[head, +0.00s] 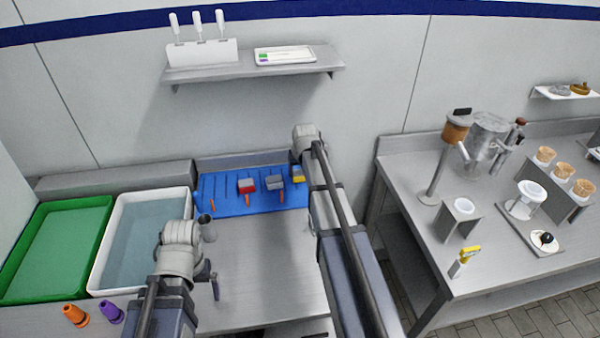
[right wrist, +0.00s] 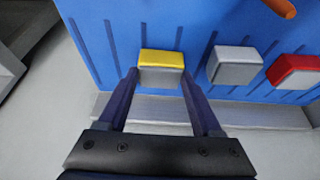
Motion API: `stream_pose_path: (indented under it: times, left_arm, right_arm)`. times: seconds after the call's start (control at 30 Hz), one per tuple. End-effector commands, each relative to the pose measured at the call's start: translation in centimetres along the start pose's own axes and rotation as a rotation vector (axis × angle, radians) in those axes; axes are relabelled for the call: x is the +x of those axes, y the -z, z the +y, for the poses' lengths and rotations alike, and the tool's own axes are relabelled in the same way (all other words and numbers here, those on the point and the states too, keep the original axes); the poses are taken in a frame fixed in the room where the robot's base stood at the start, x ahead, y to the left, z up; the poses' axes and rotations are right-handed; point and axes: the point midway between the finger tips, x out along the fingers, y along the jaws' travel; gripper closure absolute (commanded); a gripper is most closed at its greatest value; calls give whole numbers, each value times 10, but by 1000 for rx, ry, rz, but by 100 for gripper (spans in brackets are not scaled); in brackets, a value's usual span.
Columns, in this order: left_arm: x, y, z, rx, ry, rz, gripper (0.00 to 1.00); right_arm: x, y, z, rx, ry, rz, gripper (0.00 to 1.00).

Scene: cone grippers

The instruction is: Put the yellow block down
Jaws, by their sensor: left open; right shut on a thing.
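The yellow block (head: 298,173), yellow on one face and grey on another, is at the right end of the ribbed blue mat (head: 228,203). My right gripper (right wrist: 159,74) is shut on it, one finger on each side, in the right wrist view. I cannot tell whether the block touches the mat. In the head view my right arm hides part of the block and the fingers. My left gripper (head: 212,284) is open and empty over the table, beside the white tub.
A grey block (head: 275,183) and a red block (head: 247,186) stand on the mat left of the yellow one, with orange pegs near them. A white tub (head: 97,270) and a green tray (head: 106,208) are at left. The grey table (head: 265,275) is bare in front.

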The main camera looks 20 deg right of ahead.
Motion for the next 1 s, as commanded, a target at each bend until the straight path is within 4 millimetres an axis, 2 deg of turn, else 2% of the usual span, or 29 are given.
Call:
stream_pose_path:
  times: [0.1,0.13,0.4,0.77,1.0]
  left_arm:
    - [4,0,0,0,0,0,0]
    - [4,0,0,0,0,0,0]
    - [3,0,0,0,0,0,0]
    - [0,0,0,0,0,0,0]
    - [-20,-1,-2,0,0,0,0]
  right_arm:
    - [4,-2,0,0,0,0,92]
    - [4,-2,0,0,0,0,32]
    - [3,-1,0,0,0,0,3]
    - [0,0,0,0,0,0,3]
    - [-21,1,0,0,0,0,3]
